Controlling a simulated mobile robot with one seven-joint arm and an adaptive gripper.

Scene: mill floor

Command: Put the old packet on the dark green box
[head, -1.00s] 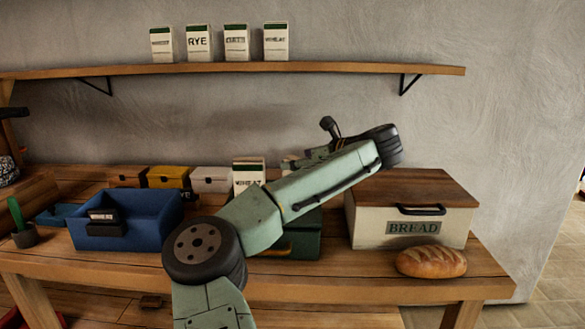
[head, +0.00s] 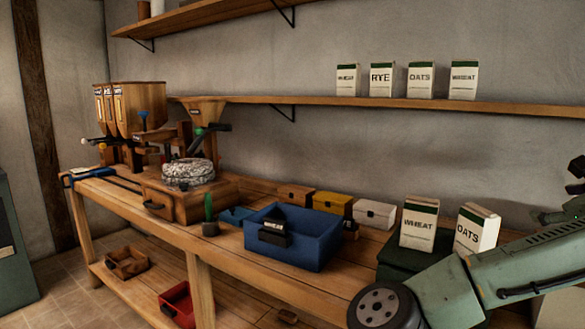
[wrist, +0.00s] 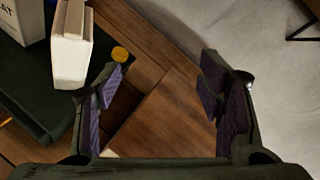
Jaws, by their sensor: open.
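The dark green box (head: 398,262) is on the bench, partly hidden by my arm. A white WHEAT packet (head: 419,226) with a green top stands upright on it. An OATS packet (head: 476,231) leans beside it at the right, its base hidden. In the wrist view, the box (wrist: 28,112) is at the left with the WHEAT packet (wrist: 22,20), and the other white packet (wrist: 71,60) is just left of my gripper. My gripper (wrist: 165,76) is open with nothing between its fingers. No mark tells me which packet is old.
Several packets (head: 380,80) stand on the wall shelf (head: 330,102). A mill (head: 188,185) stands farther left. A yellow disc (wrist: 120,54) shows near my left finger.

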